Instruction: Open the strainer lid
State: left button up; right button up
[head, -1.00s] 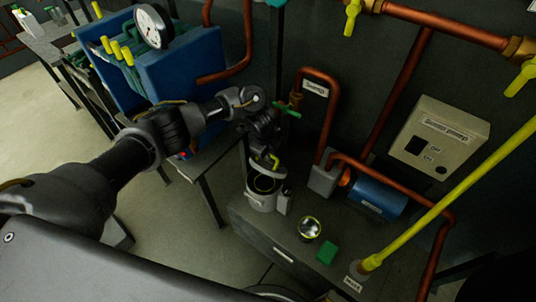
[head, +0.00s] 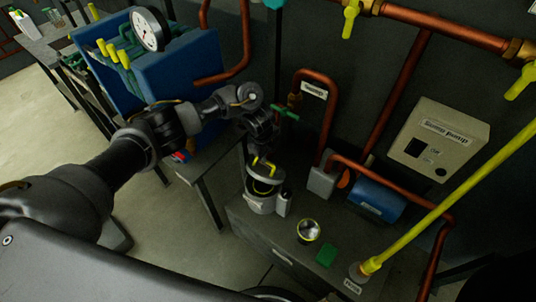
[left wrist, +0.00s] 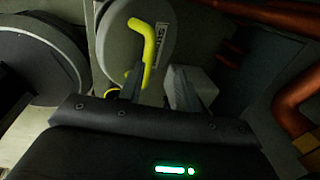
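The strainer (head: 262,205) is a grey cylinder at the left end of the dark bench, with a yellow ring around its dark mouth. Its grey lid (left wrist: 122,45) has a bent yellow handle (left wrist: 148,45); the handle also shows in the head view (head: 263,163). The lid looks tilted up at the far side, with the mouth partly uncovered. My left gripper (left wrist: 157,88) is just above the lid, its two fingers apart. The handle's lower end shows near or between the fingers; contact cannot be told. My right gripper is not in view.
A small metal cup (head: 309,230) and a green block (head: 326,255) are on the bench right of the strainer. Behind are a blue cylinder (head: 376,200) and copper pipes (head: 330,120). A yellow pole (head: 450,190) slants at the right. A blue machine with a gauge (head: 150,28) stands left.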

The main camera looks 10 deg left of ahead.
pick_arm(q)
notch_tip(320, 180, up, 9)
jog(key=s+p, duration=0.1)
jog(key=p, duration=0.1)
jog(key=shift+s+a, duration=0.35)
jog(key=shift+s, duration=0.05)
jog(key=shift+f, duration=0.15)
